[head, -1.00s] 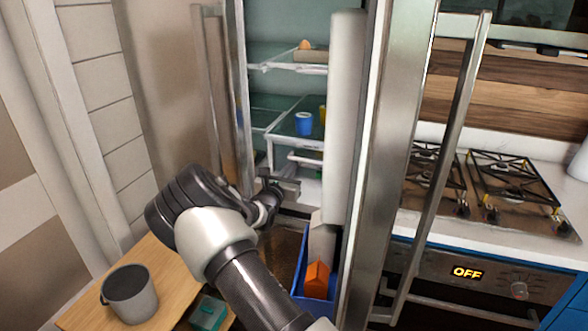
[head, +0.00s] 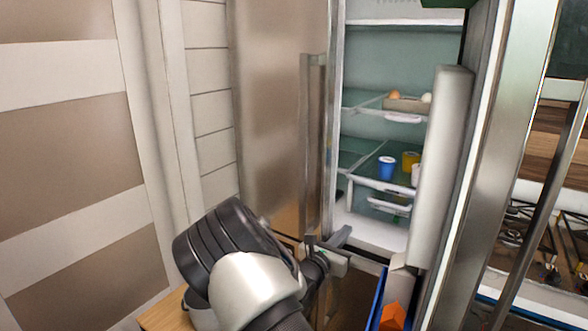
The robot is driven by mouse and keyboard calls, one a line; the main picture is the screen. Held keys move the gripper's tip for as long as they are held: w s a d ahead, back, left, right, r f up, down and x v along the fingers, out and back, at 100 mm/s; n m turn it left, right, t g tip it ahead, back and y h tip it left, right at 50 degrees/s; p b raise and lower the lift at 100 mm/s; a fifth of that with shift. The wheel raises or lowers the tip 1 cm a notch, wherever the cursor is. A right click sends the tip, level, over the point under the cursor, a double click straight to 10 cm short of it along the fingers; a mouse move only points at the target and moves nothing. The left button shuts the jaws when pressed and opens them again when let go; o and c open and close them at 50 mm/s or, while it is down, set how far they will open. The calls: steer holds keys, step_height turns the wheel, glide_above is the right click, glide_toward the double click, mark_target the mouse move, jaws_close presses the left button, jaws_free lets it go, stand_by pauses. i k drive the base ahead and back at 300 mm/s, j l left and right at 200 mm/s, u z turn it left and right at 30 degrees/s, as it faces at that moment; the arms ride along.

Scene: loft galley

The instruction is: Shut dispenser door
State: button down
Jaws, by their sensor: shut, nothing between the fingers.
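A tall metal fridge stands open with two doors. The left door (head: 275,110), with a vertical bar handle (head: 312,150), stands swung out at the left of the opening. The right door (head: 503,130) stands swung out toward me, with a tall white piece (head: 447,165) on its inner side. I cannot tell for certain which one is the dispenser door; no dispenser shows. My gripper (head: 340,240) is shut and empty, low in front of the opening beside the left door's inner edge. I cannot tell whether it touches that door.
Fridge shelves hold a blue cup (head: 386,167), a yellow cup (head: 410,161) and an egg tray (head: 405,104). A blue bin (head: 377,298) with an orange carton (head: 393,317) sits below. A stove (head: 570,240) is at right, a wooden table (head: 162,312) at lower left.

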mark_target(484, 107)
steer(key=k+j, duration=0.15)
steer(key=j, duration=0.2)
steer(key=k+j, duration=0.15)
steer(key=j, duration=0.25)
steer(key=k+j, duration=0.15)
steer(key=j, duration=0.2)
